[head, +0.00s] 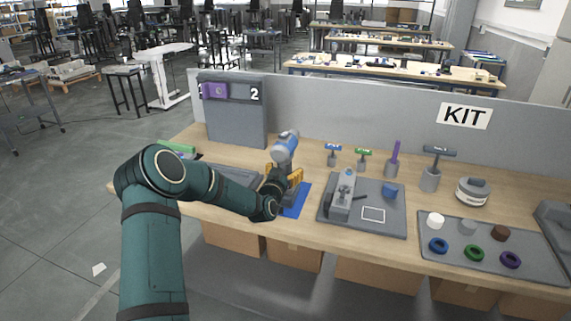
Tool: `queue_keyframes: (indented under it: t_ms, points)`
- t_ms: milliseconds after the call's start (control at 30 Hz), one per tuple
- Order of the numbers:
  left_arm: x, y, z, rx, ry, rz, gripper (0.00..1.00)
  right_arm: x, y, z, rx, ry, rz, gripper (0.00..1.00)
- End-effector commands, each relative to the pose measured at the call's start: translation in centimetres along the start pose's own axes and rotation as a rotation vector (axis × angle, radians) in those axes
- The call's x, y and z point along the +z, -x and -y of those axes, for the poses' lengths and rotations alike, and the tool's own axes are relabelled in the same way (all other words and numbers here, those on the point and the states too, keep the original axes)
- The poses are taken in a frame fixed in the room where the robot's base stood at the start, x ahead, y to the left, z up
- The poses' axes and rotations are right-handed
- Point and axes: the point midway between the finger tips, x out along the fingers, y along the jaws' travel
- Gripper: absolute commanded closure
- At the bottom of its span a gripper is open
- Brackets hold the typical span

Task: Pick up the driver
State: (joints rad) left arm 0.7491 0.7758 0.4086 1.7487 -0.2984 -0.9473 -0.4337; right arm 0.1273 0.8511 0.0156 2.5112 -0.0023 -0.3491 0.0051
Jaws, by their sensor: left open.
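The driver (285,146) is a blue and grey power tool standing upright near the middle of the table, over a blue mat (302,198). My left gripper (285,173) has yellow fingers and is at the driver's lower part. Its fingers are open and appear to lie on either side of the driver's handle; I cannot tell whether they touch it. The handle and base of the driver are largely hidden by the gripper. My right gripper is not in view.
A grey board with a metal fixture (343,195) stands just right of the mat. Several small upright tools stand behind it. A grey tray (432,257) with coloured rings lies at the right. A grey panel (238,118) marked 2 stands behind left, before a low partition (360,112).

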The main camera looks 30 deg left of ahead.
Motion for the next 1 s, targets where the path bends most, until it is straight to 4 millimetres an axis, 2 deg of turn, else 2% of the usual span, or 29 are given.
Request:
queue_keyframes:
  t_ms: [133, 367, 467, 500, 600, 1000]
  points:
    - [0.06, -0.92, 0.0, 0.0, 0.0, 0.001, 0.22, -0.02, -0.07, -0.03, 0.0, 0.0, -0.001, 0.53]
    - [0.01, -0.97, 0.02, 0.0, -0.001, 0.0, 0.22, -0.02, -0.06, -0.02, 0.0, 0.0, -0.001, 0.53]
    - [0.01, -0.96, 0.02, 0.0, -0.001, 0.0, 0.53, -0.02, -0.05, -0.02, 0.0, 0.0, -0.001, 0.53]
    - [0.01, -0.96, 0.03, 0.0, -0.001, 0.0, 0.67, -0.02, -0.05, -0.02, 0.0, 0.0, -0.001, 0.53]
    - [0.01, -0.95, 0.02, 0.0, -0.001, 0.0, 1.0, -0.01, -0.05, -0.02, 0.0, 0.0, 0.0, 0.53]
    - [-0.52, -1.03, 0.0, 0.0, -0.002, -0.007, 1.0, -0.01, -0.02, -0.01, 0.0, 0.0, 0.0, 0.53]
